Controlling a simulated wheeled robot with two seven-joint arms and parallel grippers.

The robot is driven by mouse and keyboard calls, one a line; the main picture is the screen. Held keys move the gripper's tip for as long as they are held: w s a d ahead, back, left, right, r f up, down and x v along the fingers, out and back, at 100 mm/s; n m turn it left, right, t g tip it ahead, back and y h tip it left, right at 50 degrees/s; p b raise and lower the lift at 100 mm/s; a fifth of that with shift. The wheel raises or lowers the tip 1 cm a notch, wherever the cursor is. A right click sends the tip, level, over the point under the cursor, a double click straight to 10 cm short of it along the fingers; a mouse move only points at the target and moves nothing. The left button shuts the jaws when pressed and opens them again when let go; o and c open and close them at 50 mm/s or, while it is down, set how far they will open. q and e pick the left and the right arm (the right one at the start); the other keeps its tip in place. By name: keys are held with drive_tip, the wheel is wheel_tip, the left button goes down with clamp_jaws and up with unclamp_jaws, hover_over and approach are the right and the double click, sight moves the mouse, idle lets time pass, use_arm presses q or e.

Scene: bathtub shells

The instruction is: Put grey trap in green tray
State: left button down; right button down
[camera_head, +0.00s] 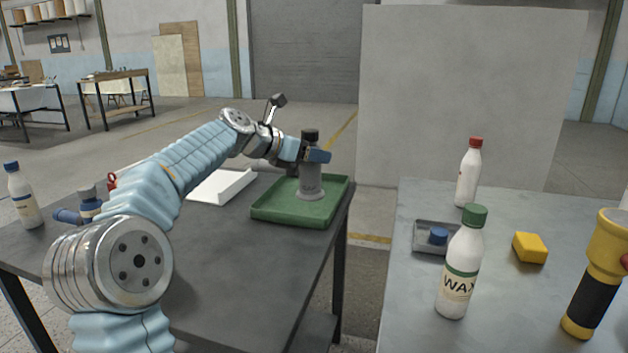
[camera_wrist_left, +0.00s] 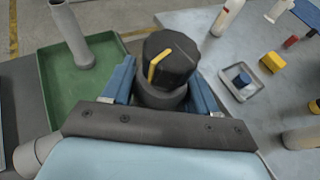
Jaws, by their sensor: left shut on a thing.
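My left gripper (camera_head: 313,155) is shut on a dark grey piece with a black cap, which I take for the grey trap (camera_head: 310,136). In the left wrist view the trap's black cap (camera_wrist_left: 170,58), with a yellow mark, shows upright between the blue fingers (camera_wrist_left: 160,92); its lower part is hidden. The green tray (camera_head: 268,208) lies on the dark table, below the gripper in the head view and at the left in the wrist view (camera_wrist_left: 58,85). A grey flanged tube (camera_wrist_left: 82,45) stands upright in the tray, apart from the gripper. My right gripper is out of view.
A white tray (camera_head: 222,187) lies left of the green tray. The right table holds bottles, a small grey tray (camera_head: 424,246) and a yellow block (camera_head: 530,247). A gap separates the tables.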

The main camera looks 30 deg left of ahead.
use_arm(q)
drive_tip(key=w+a+f, duration=0.2)
drive_tip(key=w+f, duration=0.3)
drive_tip(key=f, duration=0.4)
drive_tip(key=shift+w+a+f+b, duration=0.25)
drive_tip(key=shift+a+b, duration=0.05)
drive_tip(key=shift+a, duration=0.05)
drive_tip(key=shift+f, duration=0.1)
drive_tip(key=shift+c, duration=1.5)
unclamp_jaws()
